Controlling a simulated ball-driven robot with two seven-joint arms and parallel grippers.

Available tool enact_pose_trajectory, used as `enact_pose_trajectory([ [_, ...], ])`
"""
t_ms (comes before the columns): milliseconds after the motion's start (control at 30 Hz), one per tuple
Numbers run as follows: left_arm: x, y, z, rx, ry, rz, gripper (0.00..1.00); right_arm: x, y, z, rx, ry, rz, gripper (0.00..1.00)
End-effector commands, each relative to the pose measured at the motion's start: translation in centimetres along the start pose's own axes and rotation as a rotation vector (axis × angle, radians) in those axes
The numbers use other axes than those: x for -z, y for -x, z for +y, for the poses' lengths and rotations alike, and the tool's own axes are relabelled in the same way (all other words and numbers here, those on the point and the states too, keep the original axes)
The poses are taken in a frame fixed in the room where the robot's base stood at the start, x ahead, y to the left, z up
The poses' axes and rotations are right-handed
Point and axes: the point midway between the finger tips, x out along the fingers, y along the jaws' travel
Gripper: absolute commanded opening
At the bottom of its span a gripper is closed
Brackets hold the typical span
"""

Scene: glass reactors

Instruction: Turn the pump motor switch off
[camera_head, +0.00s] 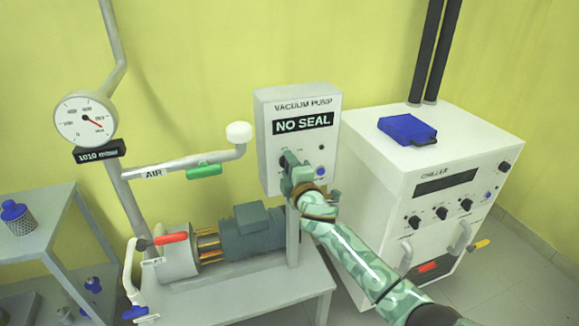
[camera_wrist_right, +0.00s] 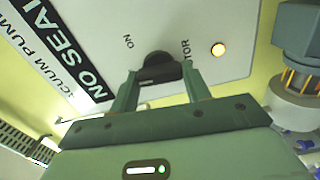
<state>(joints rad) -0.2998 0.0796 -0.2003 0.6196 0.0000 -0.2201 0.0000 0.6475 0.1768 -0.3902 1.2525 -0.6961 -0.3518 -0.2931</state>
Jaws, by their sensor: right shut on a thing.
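The pump motor switch is a black knob (camera_wrist_right: 160,66) on the white vacuum pump box (camera_head: 262,110). In the right wrist view, the word ON is printed near the knob and part of a label ending in TOR is beside it. My right gripper (camera_wrist_right: 160,80) is shut on the knob, one finger at each side. In the head view my right gripper (camera_head: 288,163) is at the box front and covers most of the knob. My left gripper does not show in either view.
The white chiller (camera_head: 385,165) with a blue object (camera_head: 407,130) on top stands right of the box. The pump motor (camera_head: 252,232) sits on a grey bench below. A gauge (camera_head: 86,120) and a pipe with a green-handled valve (camera_head: 204,170) are at left.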

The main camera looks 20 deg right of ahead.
Motion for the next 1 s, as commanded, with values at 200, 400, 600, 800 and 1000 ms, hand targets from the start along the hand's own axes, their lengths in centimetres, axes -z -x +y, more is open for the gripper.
enact_pose_trajectory([
  [200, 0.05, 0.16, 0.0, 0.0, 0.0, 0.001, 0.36, 0.04, 0.05, -0.25, 0.004, 0.07, 0.001, 0.24],
  [400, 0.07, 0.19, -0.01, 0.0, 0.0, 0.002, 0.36, 0.04, 0.05, -0.3, 0.004, 0.093, 0.001, 0.24],
  [600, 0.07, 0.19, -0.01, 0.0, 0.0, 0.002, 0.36, 0.03, 0.06, -0.33, 0.005, 0.096, 0.001, 0.24],
  [800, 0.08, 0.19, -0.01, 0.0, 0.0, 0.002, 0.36, 0.03, 0.06, -0.35, 0.005, 0.096, 0.001, 0.61],
  [1000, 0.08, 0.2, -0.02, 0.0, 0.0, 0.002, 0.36, 0.02, 0.03, -0.21, 0.003, 0.094, 0.001, 0.69],
])
